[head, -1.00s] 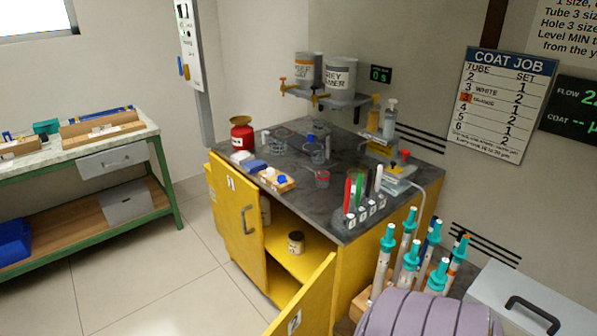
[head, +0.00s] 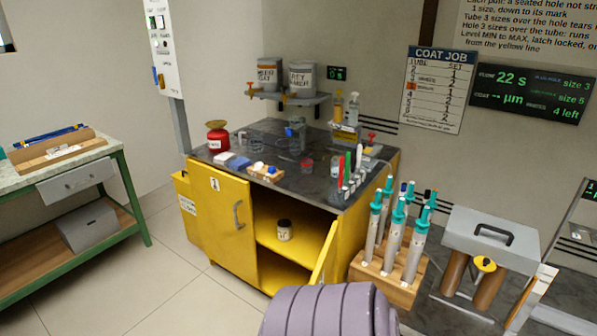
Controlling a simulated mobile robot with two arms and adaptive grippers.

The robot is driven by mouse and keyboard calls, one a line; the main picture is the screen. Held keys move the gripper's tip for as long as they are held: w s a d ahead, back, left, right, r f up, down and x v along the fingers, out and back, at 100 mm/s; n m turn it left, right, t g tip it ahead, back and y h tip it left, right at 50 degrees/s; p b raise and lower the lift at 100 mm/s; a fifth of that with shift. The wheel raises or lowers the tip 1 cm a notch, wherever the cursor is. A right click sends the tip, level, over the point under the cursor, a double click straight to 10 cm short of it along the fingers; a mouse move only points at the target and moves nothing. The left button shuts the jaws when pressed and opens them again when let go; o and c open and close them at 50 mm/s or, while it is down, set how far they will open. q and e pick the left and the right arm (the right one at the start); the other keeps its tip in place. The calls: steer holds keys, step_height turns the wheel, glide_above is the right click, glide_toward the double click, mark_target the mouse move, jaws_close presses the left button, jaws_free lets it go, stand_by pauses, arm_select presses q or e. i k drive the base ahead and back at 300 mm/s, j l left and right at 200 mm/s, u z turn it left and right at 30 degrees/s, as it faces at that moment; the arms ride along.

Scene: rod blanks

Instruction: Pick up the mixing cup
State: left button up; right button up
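The mixing cup cannot be singled out with certainty. A small clear cup with a red mark (head: 306,164) stands on the dark top of the yellow cabinet, left of the colored-handled tools. Other clear vessels stand behind it, one at the left (head: 257,145) and a taller one farther back (head: 296,126). Their contents are too small to make out. Neither of my grippers shows in the head view.
The yellow cabinet (head: 218,215) has an open front, with a dark jar (head: 284,230) inside. A wooden rack (head: 388,282) of teal-capped tubes stands at its right. A red can (head: 217,137) is on the top's left. Open floor lies between cabinet and green bench (head: 132,195).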

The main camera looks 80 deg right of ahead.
mark_target(307, 166)
steer(key=i+z, duration=0.75)
steer(key=i+j+z, duration=0.35)
steer(key=l, duration=0.1)
